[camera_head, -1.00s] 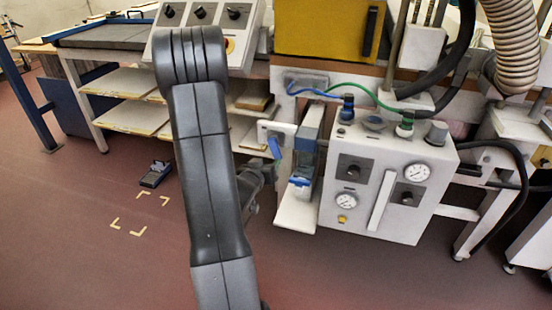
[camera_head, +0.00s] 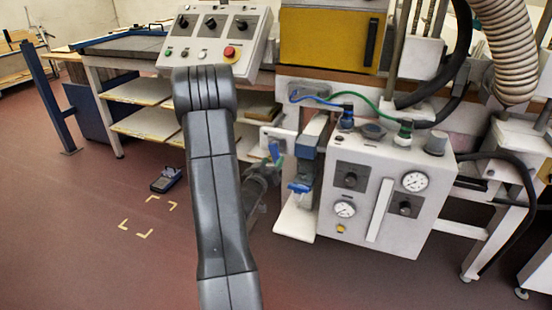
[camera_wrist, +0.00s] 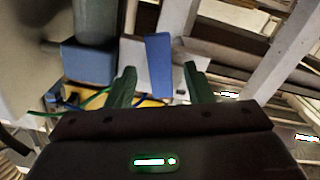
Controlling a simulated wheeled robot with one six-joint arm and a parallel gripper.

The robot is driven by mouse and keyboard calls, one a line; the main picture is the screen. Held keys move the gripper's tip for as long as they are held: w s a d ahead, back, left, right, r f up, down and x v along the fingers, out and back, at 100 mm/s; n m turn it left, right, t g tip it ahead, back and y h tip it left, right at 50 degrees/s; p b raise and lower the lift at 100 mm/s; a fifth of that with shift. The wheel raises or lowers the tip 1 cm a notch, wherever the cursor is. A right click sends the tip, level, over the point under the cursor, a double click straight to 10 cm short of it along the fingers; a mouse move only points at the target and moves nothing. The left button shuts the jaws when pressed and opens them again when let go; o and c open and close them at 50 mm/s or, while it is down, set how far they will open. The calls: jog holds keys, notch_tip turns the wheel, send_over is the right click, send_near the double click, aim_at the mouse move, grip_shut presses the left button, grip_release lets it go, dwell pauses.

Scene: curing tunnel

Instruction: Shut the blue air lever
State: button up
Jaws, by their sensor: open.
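The blue air lever (camera_head: 274,152) hangs from a white plate (camera_head: 271,134) beside the grey air unit in the head view. In the wrist view the lever (camera_wrist: 158,62) stands between my two green fingertips, with a gap on each side. My gripper (camera_wrist: 161,84) is open around it and not closed on it. In the head view my gripper is small and partly hidden behind my dark arm, just below the lever. The lever's pivot is not clear in either view.
A grey unit with blue cap (camera_head: 305,147) and blue-topped bowl (camera_head: 299,188) stands close right of the lever. A white gauge box (camera_head: 385,185) is further right, with green and blue hoses above. A control panel (camera_head: 215,38) is upper left. Floor at lower left is mostly clear.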

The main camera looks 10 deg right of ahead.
aim_at(275, 158)
jog(key=shift+x, duration=2.1)
jog(key=shift+c, duration=0.5)
jog(key=shift+f+b, duration=0.1)
jog(key=shift+b, duration=0.2)
grip_shut()
